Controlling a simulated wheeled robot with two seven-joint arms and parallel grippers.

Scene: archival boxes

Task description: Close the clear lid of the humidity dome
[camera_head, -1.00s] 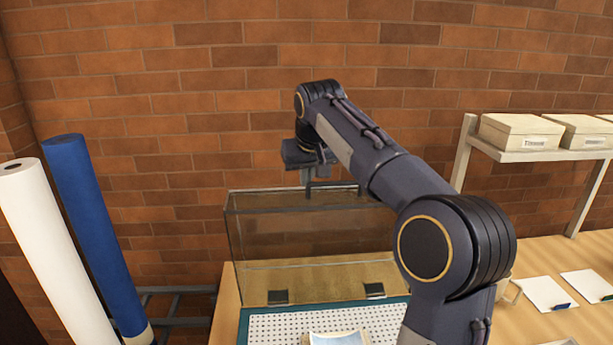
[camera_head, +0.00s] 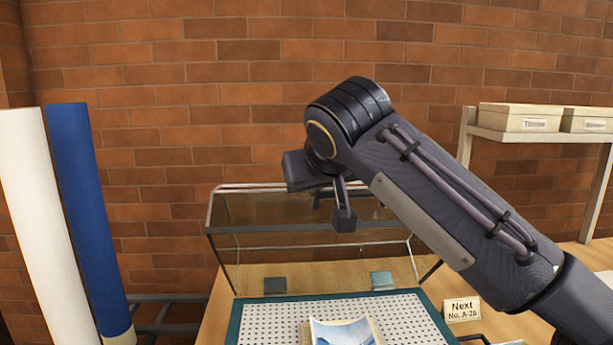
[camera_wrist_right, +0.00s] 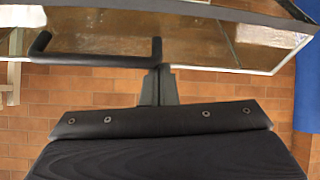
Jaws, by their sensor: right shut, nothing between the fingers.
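The clear lid (camera_head: 258,250) of the humidity dome stands raised at the back of its base and leans forward. Two small hinges (camera_head: 275,286) sit at its lower edge. The base (camera_head: 280,320) is a white perforated tray with a teal rim, and a picture (camera_head: 342,332) lies on it. My right gripper (camera_head: 344,218) is shut and empty, in front of the lid's upper part. In the right wrist view its fingertips (camera_wrist_right: 158,80) are close to the lid's edge and its black handle (camera_wrist_right: 95,60); I cannot tell whether they touch. My left gripper is out of view.
A small sign (camera_head: 462,309) stands on the table right of the tray. A shelf with cream boxes (camera_head: 520,118) stands at the right. White (camera_head: 35,220) and blue (camera_head: 85,210) rolls stand at the left. A brick wall is behind.

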